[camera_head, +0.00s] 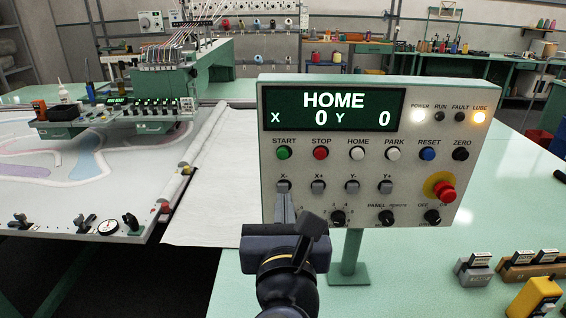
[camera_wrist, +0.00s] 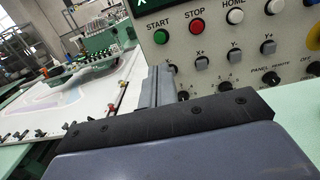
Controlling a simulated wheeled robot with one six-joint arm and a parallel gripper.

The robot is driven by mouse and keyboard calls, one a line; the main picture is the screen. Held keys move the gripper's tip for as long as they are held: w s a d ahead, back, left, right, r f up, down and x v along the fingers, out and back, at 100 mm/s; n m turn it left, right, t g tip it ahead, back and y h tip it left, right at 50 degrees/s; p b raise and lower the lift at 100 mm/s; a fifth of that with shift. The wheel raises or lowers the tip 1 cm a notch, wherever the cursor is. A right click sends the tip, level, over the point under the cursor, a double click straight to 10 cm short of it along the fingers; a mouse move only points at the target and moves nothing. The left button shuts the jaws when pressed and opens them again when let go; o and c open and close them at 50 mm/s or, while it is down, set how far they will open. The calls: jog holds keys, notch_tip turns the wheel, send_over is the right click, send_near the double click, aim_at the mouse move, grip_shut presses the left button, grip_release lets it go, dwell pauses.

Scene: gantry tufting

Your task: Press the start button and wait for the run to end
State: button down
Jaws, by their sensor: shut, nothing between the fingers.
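The control panel (camera_head: 270,205) stands on a green post on the table. Its screen (camera_head: 331,109) reads HOME, X 0, Y 0. The green START button (camera_head: 283,153) is at the left of the upper button row; it also shows in the wrist view (camera_wrist: 161,37). The red STOP button (camera_head: 320,153) is right of it. The POWER lamp (camera_head: 419,115) and LUBE lamp (camera_head: 480,116) are lit; RUN and FAULT look dark. My gripper (camera_head: 284,192) is shut and empty, in front of the panel's lower left, below START. In the wrist view its fingers (camera_wrist: 158,72) point up toward START.
The tufting machine head (camera_head: 162,75) stands at left over a frame with a patterned cloth (camera_head: 80,150). A red emergency stop (camera_head: 443,191) is at the panel's right. Small labelled blocks (camera_head: 475,269) and a yellow device (camera_head: 535,298) lie at the lower right.

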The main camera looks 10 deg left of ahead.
aim_at(283, 156)
jog(key=p+x, duration=0.1)
jog(key=x, duration=1.1)
jog(key=shift+w+a, duration=0.1)
jog(key=shift+w, duration=0.4)
jog(key=shift+w+f, duration=0.1)
